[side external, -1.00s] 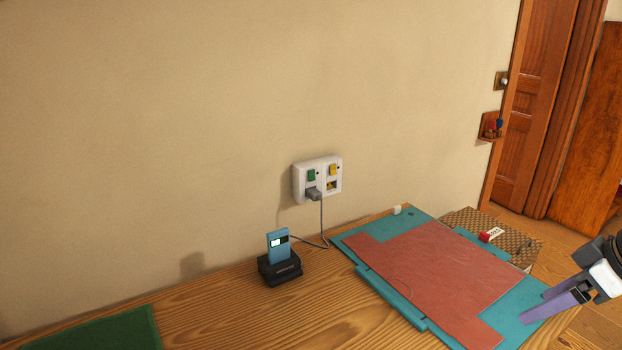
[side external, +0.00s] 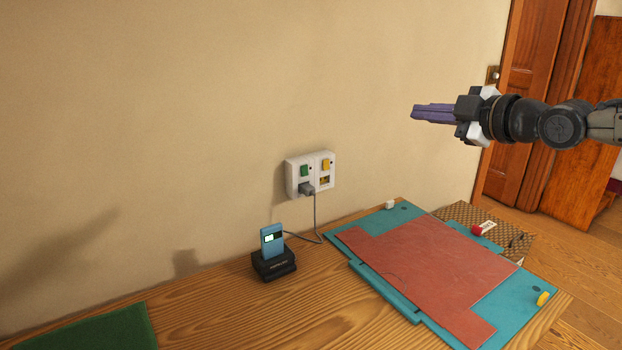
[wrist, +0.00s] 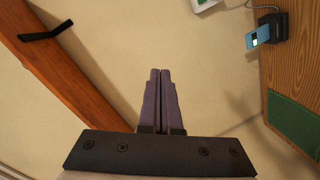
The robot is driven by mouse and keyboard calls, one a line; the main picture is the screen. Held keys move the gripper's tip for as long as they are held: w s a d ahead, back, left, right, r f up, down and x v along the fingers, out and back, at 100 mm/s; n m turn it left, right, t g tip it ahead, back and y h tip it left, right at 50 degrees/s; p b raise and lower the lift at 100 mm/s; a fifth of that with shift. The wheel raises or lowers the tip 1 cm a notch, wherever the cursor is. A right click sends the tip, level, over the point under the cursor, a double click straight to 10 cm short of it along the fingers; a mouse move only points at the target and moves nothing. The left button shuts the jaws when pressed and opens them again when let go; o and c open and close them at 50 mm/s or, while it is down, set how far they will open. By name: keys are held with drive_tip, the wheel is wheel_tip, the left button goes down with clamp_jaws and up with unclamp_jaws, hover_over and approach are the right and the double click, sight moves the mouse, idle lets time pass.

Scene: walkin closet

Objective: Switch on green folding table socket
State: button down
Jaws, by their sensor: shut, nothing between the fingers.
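The white double socket (side external: 311,175) is on the wall above the wooden table (side external: 200,308). Its left half has a green switch (side external: 304,170) with a grey plug (side external: 307,188) in the outlet below. Its right half has a yellow switch (side external: 326,165) above an empty-looking outlet. My gripper (side external: 414,112) is shut and empty, held in the air to the right of the socket and higher than it, pointing left. In the wrist view the two purple fingers (wrist: 160,72) are together, and only an edge of the socket (wrist: 203,4) shows at the top.
A blue device (side external: 272,241) stands in a black dock (side external: 274,265), its cable running to the plug. A teal board (side external: 540,285) with a red sheet (side external: 425,265) lies on the right of the table. A green mat (side external: 110,330) is at front left. The air before the socket is clear.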

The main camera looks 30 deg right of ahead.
sight(306, 175)
drive_tip(key=w+d+f+n+t, duration=0.1)
drive_tip(key=w+f+n+t, duration=0.15)
drive_tip(key=w, duration=0.85)
drive_tip(key=w+f+n+t, duration=0.1)
drive_tip(key=w+f+n, duration=0.3)
drive_tip(key=w, duration=0.6)
drive_tip(key=w+d+f+g, duration=0.1)
drive_tip(key=w+f, duration=0.2)
drive_tip(key=f, duration=0.8)
drive_tip(key=w+d+f+g, duration=0.1)
drive_tip(key=w+f, duration=0.2)
drive_tip(key=f, duration=0.8)
drive_tip(key=shift+w+d+f+g, duration=0.2)
drive_tip(key=shift+w+f+g, duration=0.05)
drive_tip(key=shift+g, duration=0.1)
drive_tip(key=shift+w, duration=0.15)
drive_tip(key=w, duration=0.4)
drive_tip(key=w+f, duration=0.1)
drive_tip(key=w, duration=0.8)
drive_tip(key=shift+w+f, duration=0.3)
drive_tip(key=shift+f, duration=0.05)
drive_tip(key=shift+w, duration=0.1)
